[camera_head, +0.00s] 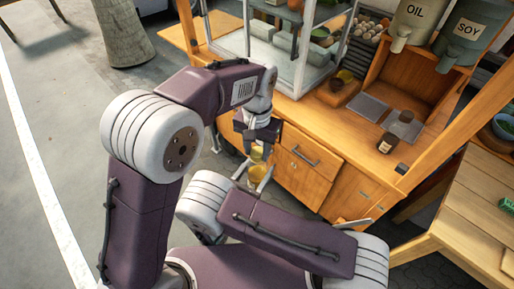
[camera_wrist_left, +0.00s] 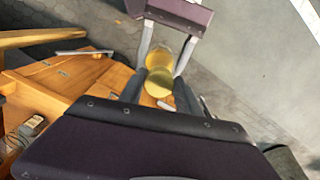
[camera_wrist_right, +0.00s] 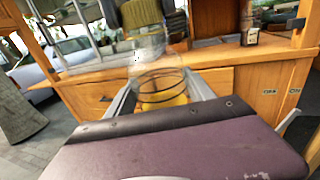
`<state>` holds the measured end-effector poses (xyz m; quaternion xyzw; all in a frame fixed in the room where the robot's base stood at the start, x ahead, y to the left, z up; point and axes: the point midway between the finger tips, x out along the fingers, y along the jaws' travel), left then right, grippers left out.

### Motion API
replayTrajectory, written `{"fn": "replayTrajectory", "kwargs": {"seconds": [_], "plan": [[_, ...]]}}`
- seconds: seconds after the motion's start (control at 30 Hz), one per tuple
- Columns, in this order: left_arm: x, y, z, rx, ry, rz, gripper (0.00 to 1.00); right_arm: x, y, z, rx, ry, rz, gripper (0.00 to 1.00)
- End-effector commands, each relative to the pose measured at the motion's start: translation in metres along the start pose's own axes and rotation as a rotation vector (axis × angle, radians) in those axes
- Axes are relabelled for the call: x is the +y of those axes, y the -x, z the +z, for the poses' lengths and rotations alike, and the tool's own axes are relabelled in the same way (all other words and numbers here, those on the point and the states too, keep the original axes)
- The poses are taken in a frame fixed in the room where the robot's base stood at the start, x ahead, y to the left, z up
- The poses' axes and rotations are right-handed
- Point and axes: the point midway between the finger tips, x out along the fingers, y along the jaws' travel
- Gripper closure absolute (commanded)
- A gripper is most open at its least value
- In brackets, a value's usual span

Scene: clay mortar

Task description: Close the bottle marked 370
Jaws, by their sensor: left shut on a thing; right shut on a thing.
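A clear glass bottle (camera_wrist_right: 163,82) with yellow contents stands between the fingers of my right gripper (camera_wrist_right: 165,100), which is shut on it. It also shows in the head view (camera_head: 257,172) and the left wrist view (camera_wrist_left: 160,50). Its 370 mark is not visible. My left gripper (camera_wrist_left: 158,84) is shut on a round olive-yellow piece that looks like a lid (camera_wrist_left: 158,80). In the head view, this lid (camera_head: 257,153) is just above the bottle. Whether they touch I cannot tell. The right wrist view shows clear glass above the bottle, its outline unclear.
The wooden cart's drawer front (camera_head: 308,160) is close behind the held bottle. A dark labelled jar (camera_head: 387,143) stands on its counter, with OIL (camera_head: 413,22) and SOY (camera_head: 468,35) containers above. A wooden table (camera_head: 470,215) is at the right. Open floor (camera_head: 60,110) is at the left.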

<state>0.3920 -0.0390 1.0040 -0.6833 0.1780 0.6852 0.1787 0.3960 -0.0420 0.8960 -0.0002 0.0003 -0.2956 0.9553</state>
Motion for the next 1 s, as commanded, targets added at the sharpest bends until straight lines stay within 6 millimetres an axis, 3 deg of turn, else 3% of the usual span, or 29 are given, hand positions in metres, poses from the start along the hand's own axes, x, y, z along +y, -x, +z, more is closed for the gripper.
{"fn": "replayTrajectory", "kwargs": {"seconds": [0.13,0.23,0.8,1.0], "plan": [[-0.0005,0.0003,0.0,0.0,-0.094,0.0,0.97,0.0001,0.0,0.0004,-0.001,0.0,0.0,1.0],[-0.0018,0.0002,-0.0003,0.0,-0.342,0.0,0.97,0.0001,0.0,0.0003,-0.001,0.0,0.0,1.0],[-0.0039,-0.0007,-0.0084,0.001,-2.292,-0.004,0.97,-0.0002,0.0,0.0,0.0,0.0,-0.001,1.0],[-0.0013,-0.0011,-0.0097,-0.001,-2.861,-0.004,0.97,-0.0002,0.0,-0.0001,0.0,0.0,-0.001,1.0]]}}
